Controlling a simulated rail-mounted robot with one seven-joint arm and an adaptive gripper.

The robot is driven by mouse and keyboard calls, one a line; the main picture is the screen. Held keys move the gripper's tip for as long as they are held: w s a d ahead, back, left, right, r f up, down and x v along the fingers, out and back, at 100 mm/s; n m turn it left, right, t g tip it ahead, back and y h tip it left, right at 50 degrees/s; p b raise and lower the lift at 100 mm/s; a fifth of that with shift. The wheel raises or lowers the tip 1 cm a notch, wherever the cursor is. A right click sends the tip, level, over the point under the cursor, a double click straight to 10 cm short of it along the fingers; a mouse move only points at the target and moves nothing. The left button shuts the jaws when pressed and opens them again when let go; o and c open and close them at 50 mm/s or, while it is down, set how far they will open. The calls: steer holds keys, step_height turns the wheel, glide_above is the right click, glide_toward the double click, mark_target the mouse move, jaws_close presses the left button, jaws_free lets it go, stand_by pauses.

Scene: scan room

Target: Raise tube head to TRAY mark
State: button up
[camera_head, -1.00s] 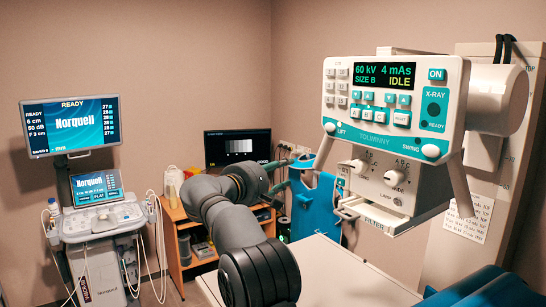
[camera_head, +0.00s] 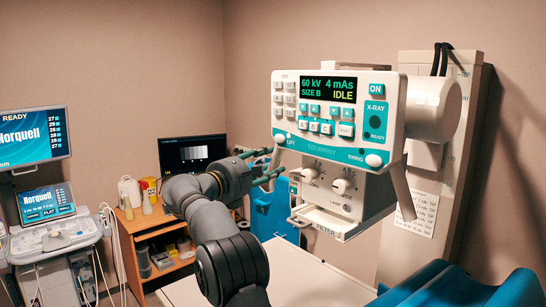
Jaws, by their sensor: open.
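The tube head (camera_head: 335,148) is a white and teal box with a control panel, hung at the right of the centre. Its display (camera_head: 328,89) reads 60 kV, 4 mAs, SIZE B, IDLE. A white knob marked LIFT (camera_head: 279,139) is at the panel's lower left, and one marked SWING (camera_head: 374,161) at its lower right. My gripper (camera_head: 268,164) is open at the tube head's left side, its teal fingers by the slanted left handle (camera_head: 274,161). I cannot tell whether they touch it. The column (camera_head: 465,110) behind carries small marks; I cannot read a TRAY mark.
A pale table top (camera_head: 300,280) with a blue pad (camera_head: 450,288) lies below. A wooden cart (camera_head: 158,250) with bottles and a dark monitor (camera_head: 193,154) stand behind my arm. An ultrasound unit (camera_head: 52,240) is at the left.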

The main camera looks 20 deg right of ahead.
steer(key=shift+p+x, duration=0.4)
steer(key=shift+x, duration=0.9)
steer(key=shift+a, duration=0.1)
steer(key=shift+c, duration=1)
steer(key=c, duration=0.8)
jaws_close()
